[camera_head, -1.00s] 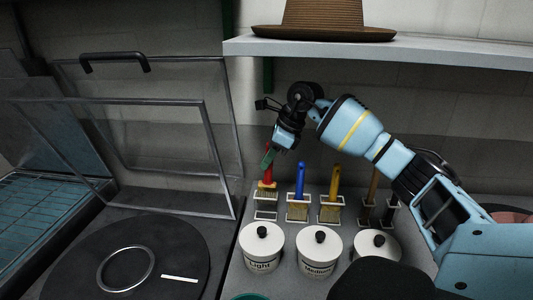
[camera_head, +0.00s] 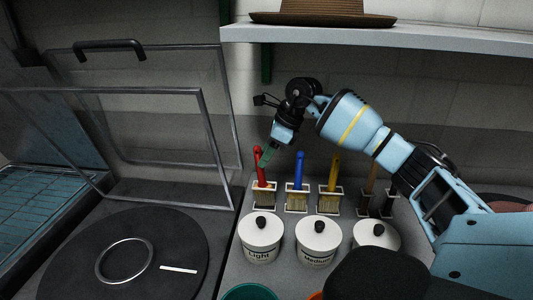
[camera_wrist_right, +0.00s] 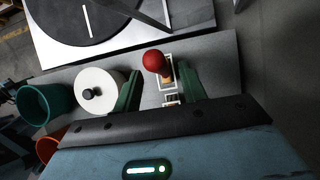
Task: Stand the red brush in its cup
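The red brush (camera_head: 260,168) stands upright, tilted slightly, with its bristle end down in the leftmost wire cup (camera_head: 264,196) on the counter. My right gripper (camera_head: 268,154) is just above and beside the top of its handle. In the right wrist view the two green fingers (camera_wrist_right: 160,88) are spread apart. The round red handle end (camera_wrist_right: 154,61) shows in the gap between them, with clear space to each finger. The white wire cup (camera_wrist_right: 166,72) shows below it. My left gripper is not in view.
A blue brush (camera_head: 298,172) and a yellow brush (camera_head: 334,172) stand in cups to the right. White lidded jars, Light (camera_head: 261,236) and Medium (camera_head: 318,240), stand in front. A shelf (camera_head: 420,38) with a brown hat (camera_head: 322,14) hangs above. A press frame (camera_head: 215,140) is left.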

